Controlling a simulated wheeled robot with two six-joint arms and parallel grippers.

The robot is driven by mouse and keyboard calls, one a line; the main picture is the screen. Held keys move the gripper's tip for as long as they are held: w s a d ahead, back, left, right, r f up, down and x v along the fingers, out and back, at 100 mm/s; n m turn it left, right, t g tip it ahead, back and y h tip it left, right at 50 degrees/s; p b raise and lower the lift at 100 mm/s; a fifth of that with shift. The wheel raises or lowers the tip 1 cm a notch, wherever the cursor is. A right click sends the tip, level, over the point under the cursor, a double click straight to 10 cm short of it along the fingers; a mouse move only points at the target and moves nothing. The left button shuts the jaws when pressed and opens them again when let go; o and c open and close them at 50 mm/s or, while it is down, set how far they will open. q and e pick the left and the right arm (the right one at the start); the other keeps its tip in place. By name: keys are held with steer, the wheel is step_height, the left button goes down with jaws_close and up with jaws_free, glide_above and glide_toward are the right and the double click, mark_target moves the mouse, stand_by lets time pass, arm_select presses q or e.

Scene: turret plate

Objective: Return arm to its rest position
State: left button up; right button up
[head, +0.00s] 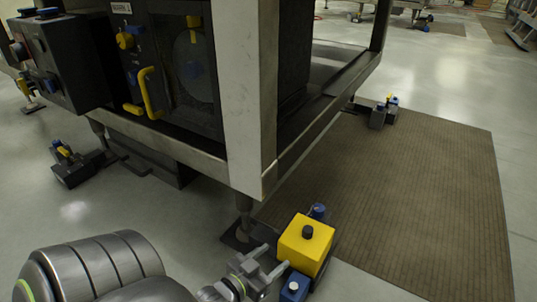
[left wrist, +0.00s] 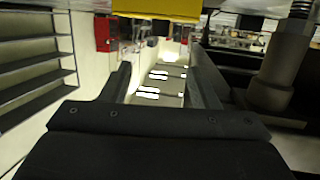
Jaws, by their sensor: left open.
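My left arm comes in along the bottom of the head view. Its gripper (head: 276,258) is open, with its fingers at the left side of a yellow block (head: 305,243) with a black knob on top. In the left wrist view the gripper (left wrist: 161,72) shows its two fingers wide apart with nothing held between them. The yellow block (left wrist: 140,8) fills the top edge of that view, beyond the fingers. Whether a finger touches the block, I cannot tell. My right gripper is in neither view.
The yellow block sits by a machine's foot (head: 244,225), beside blue-capped parts (head: 294,287). The machine's metal frame (head: 250,120) rises close behind my gripper. A brown mat (head: 420,200) lies to the right. Open floor (head: 190,225) shows left of the foot.

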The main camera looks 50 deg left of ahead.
arm_select(q)
steer(key=shift+s+r, duration=0.1)
steer(key=shift+s, duration=0.2)
